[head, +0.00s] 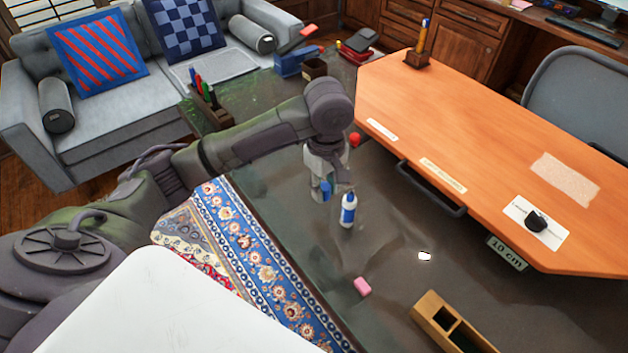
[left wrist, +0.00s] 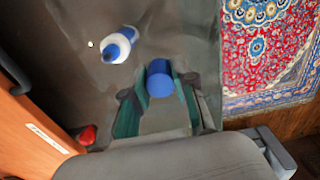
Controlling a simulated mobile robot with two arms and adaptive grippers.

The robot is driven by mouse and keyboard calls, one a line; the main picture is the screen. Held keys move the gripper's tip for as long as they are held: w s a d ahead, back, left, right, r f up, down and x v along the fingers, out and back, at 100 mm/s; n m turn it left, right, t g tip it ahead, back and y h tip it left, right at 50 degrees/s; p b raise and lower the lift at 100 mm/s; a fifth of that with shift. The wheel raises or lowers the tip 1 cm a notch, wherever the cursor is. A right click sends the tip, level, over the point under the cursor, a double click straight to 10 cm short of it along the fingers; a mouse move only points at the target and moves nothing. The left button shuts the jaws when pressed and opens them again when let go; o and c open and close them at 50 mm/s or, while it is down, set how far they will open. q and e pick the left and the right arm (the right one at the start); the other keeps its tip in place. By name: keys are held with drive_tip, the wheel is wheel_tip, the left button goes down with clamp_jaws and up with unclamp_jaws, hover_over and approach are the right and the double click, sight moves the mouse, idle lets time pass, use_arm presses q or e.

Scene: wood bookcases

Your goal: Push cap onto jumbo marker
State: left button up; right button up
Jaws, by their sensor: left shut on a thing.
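The jumbo marker (head: 348,211) stands upright on the dark tabletop, white with a blue band. In the left wrist view the marker (left wrist: 117,46) is left of and beyond the fingertips, apart from them. My left gripper (head: 324,183) points down just left of the marker in the head view. It is shut on the blue cap (head: 325,191), which shows between the fingers in the left wrist view (left wrist: 160,80). The cap is beside the marker, not over it. The cap's underside is hidden. My right gripper is in neither view.
An orange desk panel (head: 480,150) with a dark handle (head: 431,189) lies to the right. A red object (head: 355,139) is behind the gripper. A pink block (head: 362,286) and a wooden box (head: 452,325) are nearer. A patterned rug (head: 255,260) lies left of the tabletop.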

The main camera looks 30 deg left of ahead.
use_arm(q)
drive_tip(key=shift+s+d+r, duration=0.2)
drive_tip(key=shift+d+r, duration=0.05)
drive_tip(key=shift+d, duration=0.05)
drive_tip(key=shift+s+d+r, duration=0.1)
drive_tip(key=shift+r, duration=0.05)
drive_tip(key=s+d+r+m, duration=0.3)
drive_tip(key=s+m, duration=0.6)
drive_tip(key=m, duration=0.4)
drive_tip(key=shift+r, duration=0.35)
drive_tip(key=shift+d, duration=0.1)
